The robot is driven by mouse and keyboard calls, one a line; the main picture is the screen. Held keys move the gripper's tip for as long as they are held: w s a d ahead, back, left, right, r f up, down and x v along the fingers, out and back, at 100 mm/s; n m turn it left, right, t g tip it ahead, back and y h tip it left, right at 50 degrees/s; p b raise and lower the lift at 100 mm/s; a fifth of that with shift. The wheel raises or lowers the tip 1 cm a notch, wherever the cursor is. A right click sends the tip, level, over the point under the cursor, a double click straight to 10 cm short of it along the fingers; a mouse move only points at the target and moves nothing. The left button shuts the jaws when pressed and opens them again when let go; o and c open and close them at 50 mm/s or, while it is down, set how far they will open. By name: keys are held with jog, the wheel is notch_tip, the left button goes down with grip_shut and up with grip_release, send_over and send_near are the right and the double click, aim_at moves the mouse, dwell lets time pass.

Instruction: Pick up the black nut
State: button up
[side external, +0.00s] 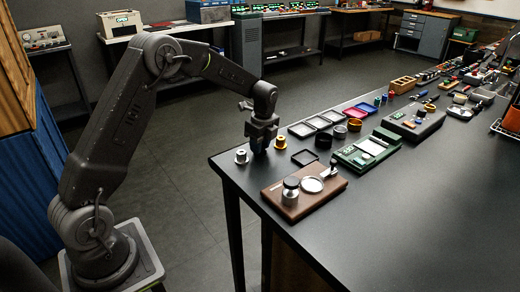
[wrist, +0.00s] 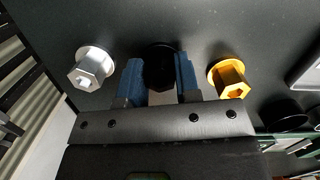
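The black nut (wrist: 160,68) is in the wrist view, between the two blue fingers of my gripper (wrist: 161,75). The fingers stand close on both sides of it, with little or no gap visible; I cannot tell whether they press on it. In the side view my gripper (side external: 260,148) points down at the near left corner of the table and hides the black nut. A silver nut (wrist: 91,68) stands left of my gripper in the wrist view, and a gold nut (wrist: 229,78) stands to its right.
A small dark tray (side external: 305,157) lies right of my gripper. A brown board (side external: 290,198) with a metal jar and round dish lies nearer the camera. A green device (side external: 367,149) and several trays are farther along the black table (side external: 420,210). The table's left edge is close.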

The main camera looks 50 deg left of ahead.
jog(key=c, duration=0.4)
